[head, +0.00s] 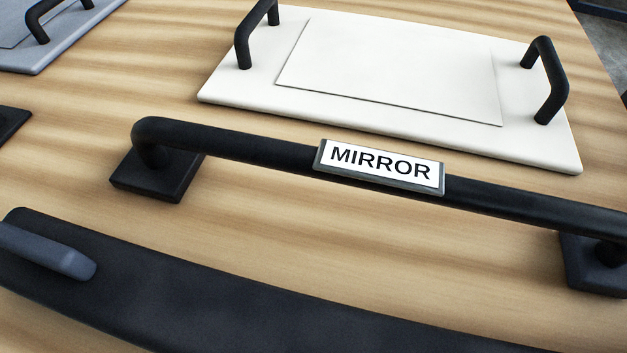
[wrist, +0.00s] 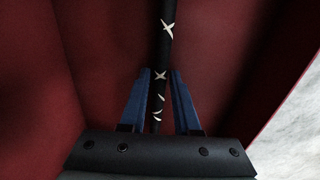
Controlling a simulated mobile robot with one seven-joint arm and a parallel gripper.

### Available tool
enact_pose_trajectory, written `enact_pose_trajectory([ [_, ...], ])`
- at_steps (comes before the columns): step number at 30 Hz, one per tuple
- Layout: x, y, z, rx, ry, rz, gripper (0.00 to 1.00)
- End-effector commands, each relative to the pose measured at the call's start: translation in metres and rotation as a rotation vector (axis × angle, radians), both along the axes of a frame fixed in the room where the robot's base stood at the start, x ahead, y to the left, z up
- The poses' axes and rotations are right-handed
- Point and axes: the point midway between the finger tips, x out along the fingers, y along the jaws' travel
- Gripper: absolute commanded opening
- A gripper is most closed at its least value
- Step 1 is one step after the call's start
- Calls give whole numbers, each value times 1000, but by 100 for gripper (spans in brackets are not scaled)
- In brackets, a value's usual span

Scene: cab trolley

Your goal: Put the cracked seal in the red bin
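In the wrist view, the cracked seal (wrist: 167,40) is a thin black strip with white crack marks. My gripper (wrist: 161,74) has two blue fingers, one on each side of the strip, and looks shut on it close to the fingertips. The strip runs nearly upright in the picture, past the fingertips to the top edge. Its lower end is near my gripper's palm. The dark red walls of the red bin (wrist: 90,55) surround the gripper and the strip. I cannot tell whether the strip touches the bin. Neither my gripper nor the bin shows in the head view.
In the head view, a wooden surface (head: 300,235) holds a black bar labelled MIRROR (head: 250,148), a white panel with two black handles (head: 240,90), a dark curved piece (head: 200,300) and a grey panel (head: 30,50). Pale floor (wrist: 300,120) shows beyond the bin's right edge.

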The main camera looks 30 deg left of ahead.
Motion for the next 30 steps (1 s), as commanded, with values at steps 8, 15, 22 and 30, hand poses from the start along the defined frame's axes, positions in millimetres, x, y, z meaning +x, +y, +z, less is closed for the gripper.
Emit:
enact_pose_trajectory([
  [8,0,0,0,0,1,0,52],
  [15,0,0,13,0,0,0,52],
  [22,0,0,52,0,0,0,52],
  [30,0,0,78,0,0,0,52],
])
